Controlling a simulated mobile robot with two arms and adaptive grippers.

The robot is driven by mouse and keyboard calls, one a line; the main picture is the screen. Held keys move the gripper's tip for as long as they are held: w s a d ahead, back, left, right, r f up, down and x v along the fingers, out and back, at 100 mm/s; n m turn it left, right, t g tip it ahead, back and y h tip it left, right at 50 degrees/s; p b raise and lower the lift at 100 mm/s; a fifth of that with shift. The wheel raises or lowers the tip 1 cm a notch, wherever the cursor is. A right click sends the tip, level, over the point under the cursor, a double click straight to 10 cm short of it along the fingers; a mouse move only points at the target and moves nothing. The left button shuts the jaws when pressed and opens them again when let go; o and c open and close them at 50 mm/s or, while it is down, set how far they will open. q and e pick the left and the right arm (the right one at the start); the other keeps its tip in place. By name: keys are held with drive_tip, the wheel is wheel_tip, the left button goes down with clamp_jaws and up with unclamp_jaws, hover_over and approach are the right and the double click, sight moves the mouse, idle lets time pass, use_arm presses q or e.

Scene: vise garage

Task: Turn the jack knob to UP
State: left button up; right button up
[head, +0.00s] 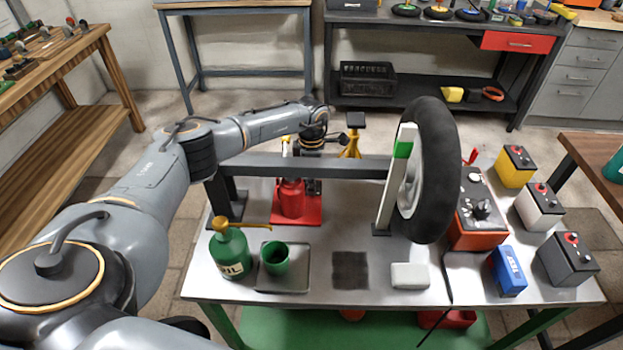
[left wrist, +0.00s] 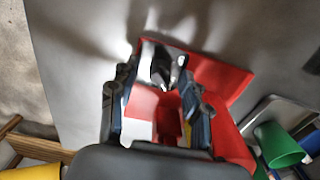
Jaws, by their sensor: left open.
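No UP marking is readable. My right gripper is not in view.
A wheel (head: 430,165) stands to the right. A green oil can (head: 230,250) and green cup (head: 275,258) stand in front. A yellow jack stand (head: 351,140) is behind. Batteries (head: 538,210) stand at right.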

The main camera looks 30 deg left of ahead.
use_arm(q)
drive_tip(key=shift+c, duration=0.4)
clamp_jaws()
drive_tip(key=shift+n, duration=0.4)
drive_tip(key=n+p, duration=0.1)
drive_tip(key=n, duration=0.2)
drive_tip(key=shift+r+n, duration=0.1)
drive_tip(key=shift+n, duration=0.3)
drive_tip(key=n+p, duration=0.1)
drive_tip(key=n, duration=0.3)
drive_tip(key=n+p, duration=0.1)
drive_tip(key=n, duration=0.4)
drive_tip(key=shift+p, duration=0.3)
drive_tip(key=n+p, duration=0.1)
drive_tip(key=n, duration=0.3)
drive_tip(key=shift+n+p, duration=0.3)
